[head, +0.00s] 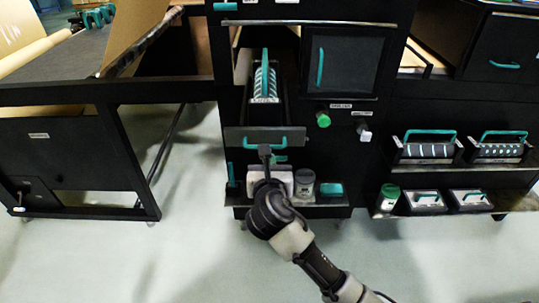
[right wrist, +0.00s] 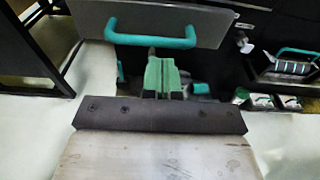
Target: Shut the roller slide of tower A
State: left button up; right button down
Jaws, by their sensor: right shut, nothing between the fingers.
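The roller slide (head: 236,135) stands pulled out of the black tower (head: 394,90), with its grey front panel and teal bar handle (head: 252,143) facing me. Behind the panel a striped roller (head: 262,82) with a teal grip lies in the slide. The panel (right wrist: 215,20) and handle (right wrist: 150,40) also fill the top of the right wrist view. My right gripper (head: 265,150) is shut and empty, its green fingertips (right wrist: 165,72) close to the handle at its lower edge. I cannot tell whether they touch. My left gripper is not in view. I cannot read the tower labels.
Below the slide a shelf holds a jar (head: 304,184) and a teal box (head: 331,188). A dark door (head: 345,65), a green knob (head: 323,119) and a white knob (head: 365,133) are right of it. A black-framed table (head: 75,150) stands left. The floor in front is clear.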

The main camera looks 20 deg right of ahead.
jog(key=shift+w+d+r, duration=0.1)
jog(key=shift+w+d, duration=0.05)
jog(key=shift+w, duration=0.4)
jog(key=shift+w+d+r, duration=0.1)
jog(key=shift+w+d, duration=0.05)
jog(key=shift+w, duration=0.35)
